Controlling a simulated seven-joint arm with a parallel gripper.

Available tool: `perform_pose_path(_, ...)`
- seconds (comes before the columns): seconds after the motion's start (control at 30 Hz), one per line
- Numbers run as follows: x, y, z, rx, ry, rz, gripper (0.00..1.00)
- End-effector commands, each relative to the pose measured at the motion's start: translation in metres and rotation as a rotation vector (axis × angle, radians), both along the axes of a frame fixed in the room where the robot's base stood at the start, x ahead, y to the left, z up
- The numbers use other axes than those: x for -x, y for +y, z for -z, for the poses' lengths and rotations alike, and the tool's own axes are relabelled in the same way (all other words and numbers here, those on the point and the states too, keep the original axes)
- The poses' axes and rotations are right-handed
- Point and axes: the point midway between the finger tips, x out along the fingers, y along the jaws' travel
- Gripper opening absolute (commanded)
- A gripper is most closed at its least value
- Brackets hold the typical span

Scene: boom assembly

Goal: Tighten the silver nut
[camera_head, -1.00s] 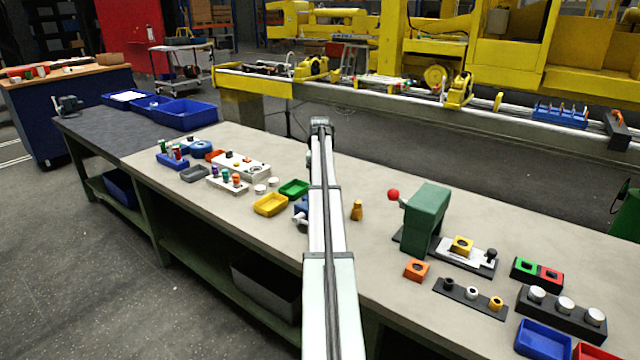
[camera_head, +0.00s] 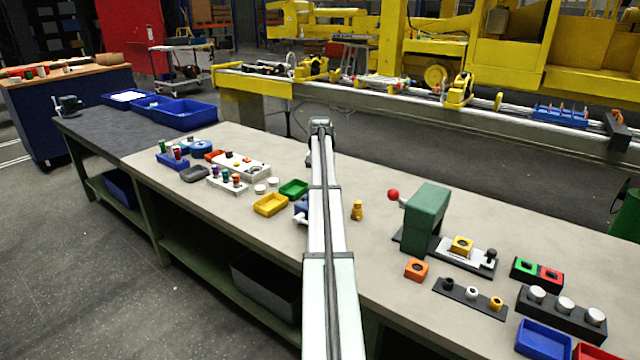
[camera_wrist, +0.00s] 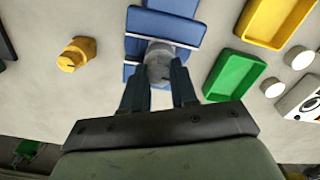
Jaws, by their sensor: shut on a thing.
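The silver nut (camera_wrist: 158,65) sits at the blue fixture (camera_wrist: 165,25) in the wrist view, at its near side. My gripper (camera_wrist: 159,76) is shut on it, with one dark finger on each side of the nut. Part of the nut is hidden between the fingers. In the head view the blue fixture (camera_head: 301,210) shows only partly beside my arm, which hides the nut and my gripper.
A yellow-orange fitting (camera_wrist: 77,53) stands on the bench to the left in the wrist view. A green tray (camera_wrist: 233,75) and a yellow tray (camera_wrist: 275,20) lie to the right. In the head view a green press (camera_head: 426,215) stands right of my arm.

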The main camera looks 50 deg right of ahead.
Motion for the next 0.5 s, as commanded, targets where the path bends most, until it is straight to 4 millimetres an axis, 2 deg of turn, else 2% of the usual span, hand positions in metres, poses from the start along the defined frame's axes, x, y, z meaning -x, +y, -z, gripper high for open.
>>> perform_pose_path(0.5,0.0,0.0,-0.0001,0.0,0.0,0.527,0.0)
